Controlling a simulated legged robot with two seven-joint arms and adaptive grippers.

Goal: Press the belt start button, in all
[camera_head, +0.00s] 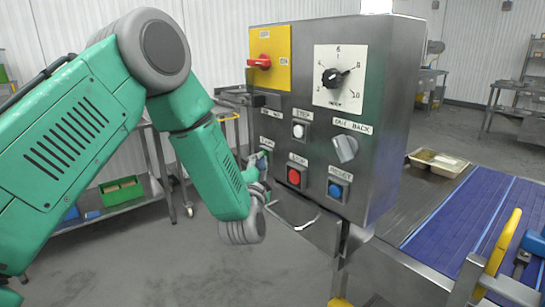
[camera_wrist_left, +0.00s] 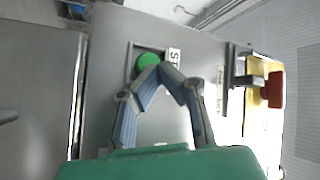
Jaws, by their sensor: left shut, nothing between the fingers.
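The belt start button (camera_wrist_left: 148,62) is a round green button on the metal control panel (camera_head: 294,101), with a partly hidden label beside it in the left wrist view. In the head view my gripper covers it. My left gripper (camera_head: 262,162) is shut and empty, its tips against or just in front of the lower left of the panel. In the left wrist view the closed fingertips (camera_wrist_left: 163,70) overlap the lower edge of the green button. I cannot tell whether they touch it. My right gripper is not in view.
The panel also has a red button (camera_head: 294,176), a blue button (camera_head: 335,191), a white button (camera_head: 298,131), a grey knob (camera_head: 345,148), a black dial (camera_head: 332,78) and a red switch (camera_head: 260,62). A blue belt (camera_head: 465,215) and a filled tray (camera_head: 437,161) lie to the right.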

